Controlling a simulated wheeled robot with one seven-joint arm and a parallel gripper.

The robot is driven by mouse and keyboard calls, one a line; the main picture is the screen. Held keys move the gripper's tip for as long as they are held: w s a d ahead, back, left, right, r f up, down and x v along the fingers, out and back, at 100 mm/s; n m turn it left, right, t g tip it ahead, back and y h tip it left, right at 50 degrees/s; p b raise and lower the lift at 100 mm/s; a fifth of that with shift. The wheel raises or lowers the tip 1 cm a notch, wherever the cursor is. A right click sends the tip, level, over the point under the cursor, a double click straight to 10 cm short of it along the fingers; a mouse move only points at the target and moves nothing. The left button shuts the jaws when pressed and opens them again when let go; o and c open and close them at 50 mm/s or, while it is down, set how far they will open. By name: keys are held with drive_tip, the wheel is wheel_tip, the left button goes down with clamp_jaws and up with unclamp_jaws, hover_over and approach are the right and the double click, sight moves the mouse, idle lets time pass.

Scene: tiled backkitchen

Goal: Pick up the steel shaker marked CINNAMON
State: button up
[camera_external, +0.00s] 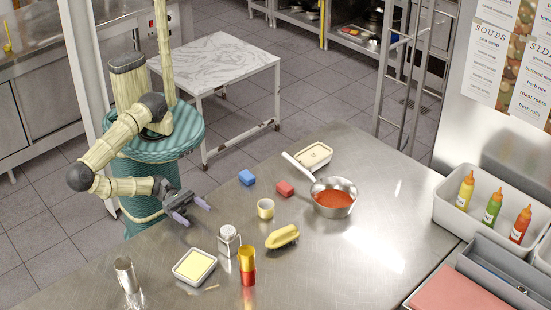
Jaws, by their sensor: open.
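A shiny steel cylinder (125,275) stands upright near the front left edge of the steel worktop (330,265). A smaller, squarish silver-and-white shaker-like container (228,241) stands further right, behind a tub. No lettering can be read on either, so I cannot tell which is marked CINNAMON. My gripper (193,211) is open and empty, by the worktop's left edge. It is up and left of the squarish container and apart from it. The steel cylinder is further off, towards the lower left.
Near the squarish container are a tub with yellow contents (194,268), a red-and-yellow cylinder (247,266), a yellow oblong item (282,237) and a cream cup (265,208). Behind are blue (247,178) and red (285,189) blocks and a saucepan of red sauce (334,199).

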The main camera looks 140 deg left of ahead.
drive_tip(key=shift+w, duration=0.15)
drive_tip(key=shift+w+f+b, duration=0.15)
drive_tip(key=shift+w+b, duration=0.15)
drive_tip(key=shift+b, duration=0.15)
drive_tip(key=b, duration=0.6)
approach(235, 241)
drive_tip(key=w+b, duration=0.1)
drive_tip(key=b, duration=0.2)
drive_tip(key=w+b, duration=0.1)
drive_tip(key=b, duration=0.1)
drive_tip(key=shift+d+f+b, duration=0.1)
drive_tip(key=shift+f+b, duration=0.05)
drive_tip(key=shift+b, duration=0.25)
drive_tip(key=shift+w+b, duration=0.4)
drive_tip(key=shift+w, duration=0.2)
drive_tip(key=shift+r, duration=0.25)
drive_tip(key=shift+w+a+f+p, duration=0.1)
drive_tip(key=shift+w+a+p, duration=0.1)
drive_tip(key=shift+w, duration=0.65)
drive_tip(key=shift+w+a+p, duration=0.1)
drive_tip(key=shift+w+p, duration=0.15)
drive_tip(key=shift+w, duration=0.6)
drive_tip(key=shift+w+a+p, duration=0.1)
drive_tip(key=shift+w+p, duration=0.1)
drive_tip(key=shift+w, duration=0.7)
